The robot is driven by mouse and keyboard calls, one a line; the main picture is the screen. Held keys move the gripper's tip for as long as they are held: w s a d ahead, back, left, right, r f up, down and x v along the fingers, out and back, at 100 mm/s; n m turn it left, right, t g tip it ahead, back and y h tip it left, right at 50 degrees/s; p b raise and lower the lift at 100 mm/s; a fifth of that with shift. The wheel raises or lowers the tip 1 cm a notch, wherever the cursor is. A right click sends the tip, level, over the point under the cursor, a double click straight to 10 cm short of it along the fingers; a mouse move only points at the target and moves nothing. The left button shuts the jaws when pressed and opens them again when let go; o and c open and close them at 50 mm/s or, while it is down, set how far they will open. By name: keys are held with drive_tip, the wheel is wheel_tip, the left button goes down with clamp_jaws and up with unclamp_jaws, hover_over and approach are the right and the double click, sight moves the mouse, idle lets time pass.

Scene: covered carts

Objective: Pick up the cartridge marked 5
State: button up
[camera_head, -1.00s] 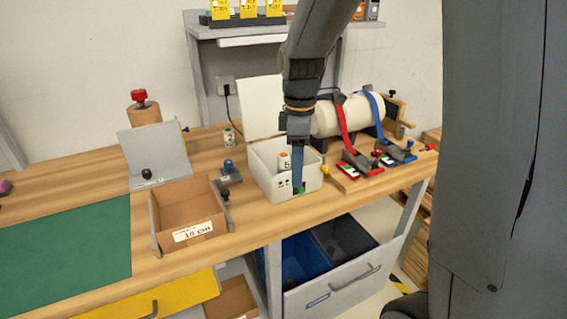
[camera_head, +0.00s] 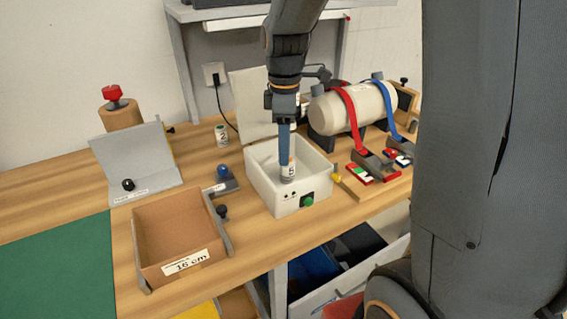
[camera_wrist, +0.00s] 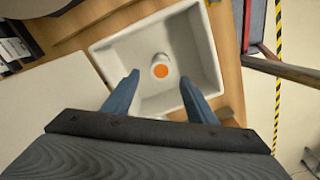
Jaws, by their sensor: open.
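The cartridge marked 5 (camera_head: 288,172) is a small white cylinder with a dark 5 on its side, and it stands inside the open white box (camera_head: 262,196). In the wrist view the cartridge (camera_wrist: 160,68) shows its orange top near the middle of the box floor. My gripper (camera_head: 285,160) points down into the box and covers part of the cartridge in the head view. In the wrist view my gripper (camera_wrist: 158,85) is open, with its two blue fingers apart to the left and right below the cartridge, holding nothing.
The box's lid (camera_head: 252,100) stands open behind it, and a green button (camera_head: 308,200) is on its front. A cartridge marked 2 (camera_head: 221,135) stands behind left. A cardboard box (camera_head: 165,232) is at left; a strapped cream cylinder (camera_head: 345,108) is at right.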

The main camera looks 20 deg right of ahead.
sight(287, 170)
drive_tip(key=f, duration=0.2)
drive_tip(key=f+p, duration=0.1)
drive_tip(key=shift+s+d+f, duration=0.15)
drive_tip(key=shift+s+d, duration=0.05)
drive_tip(key=shift+d, duration=0.1)
drive_tip(key=shift+f+p, duration=0.65)
drive_tip(key=shift+f, duration=1.4)
drive_tip(key=c, duration=1.2)
drive_tip(key=shift+r, duration=0.15)
